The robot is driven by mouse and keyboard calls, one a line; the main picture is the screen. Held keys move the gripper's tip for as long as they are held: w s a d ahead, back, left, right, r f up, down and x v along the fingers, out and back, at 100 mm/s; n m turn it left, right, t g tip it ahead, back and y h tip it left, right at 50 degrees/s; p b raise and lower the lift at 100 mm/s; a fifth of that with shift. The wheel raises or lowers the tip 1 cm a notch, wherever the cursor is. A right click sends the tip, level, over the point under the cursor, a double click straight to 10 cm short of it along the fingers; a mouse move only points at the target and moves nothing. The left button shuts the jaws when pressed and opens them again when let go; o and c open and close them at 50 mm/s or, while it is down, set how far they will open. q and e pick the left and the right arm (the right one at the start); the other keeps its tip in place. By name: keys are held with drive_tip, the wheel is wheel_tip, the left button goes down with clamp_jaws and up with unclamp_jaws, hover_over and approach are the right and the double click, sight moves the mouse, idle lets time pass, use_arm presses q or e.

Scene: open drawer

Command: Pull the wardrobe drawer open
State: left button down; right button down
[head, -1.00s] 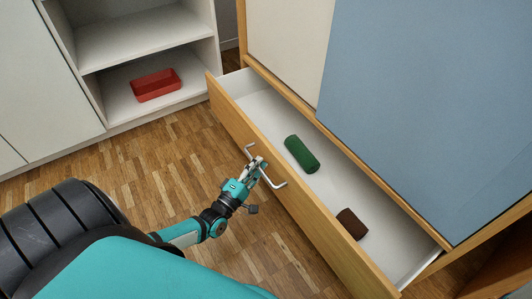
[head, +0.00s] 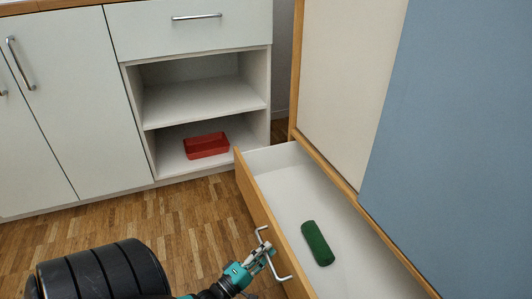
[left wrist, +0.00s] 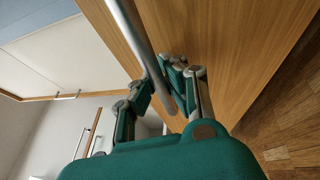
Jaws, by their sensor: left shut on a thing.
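The wardrobe drawer (head: 262,212) has a wooden front and a white inside, and it stands open out of the wardrobe (head: 345,100). Its metal bar handle (head: 284,277) is on the front. My left gripper (head: 265,250) is shut on the handle. In the left wrist view the handle bar (left wrist: 140,38) runs between the fingers of my left gripper (left wrist: 160,95), close to the wooden front (left wrist: 235,50). A green rolled cylinder (head: 317,243) lies in the drawer. The near end of the drawer is cut off by the picture's lower edge. My right gripper is not in view.
A white cabinet (head: 70,110) with doors and open shelves stands at the left and back. A red tray (head: 206,145) sits on its lowest shelf. The parquet floor (head: 180,220) between cabinet and drawer is clear.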

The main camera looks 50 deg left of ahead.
use_arm(q)
drive_tip(key=c, duration=1.3)
unclamp_jaws()
drive_tip(key=shift+c, duration=0.2)
drive_tip(key=s+f, duration=0.2)
drive_tip(key=s, duration=0.9)
drive_tip(key=shift+s, duration=0.4)
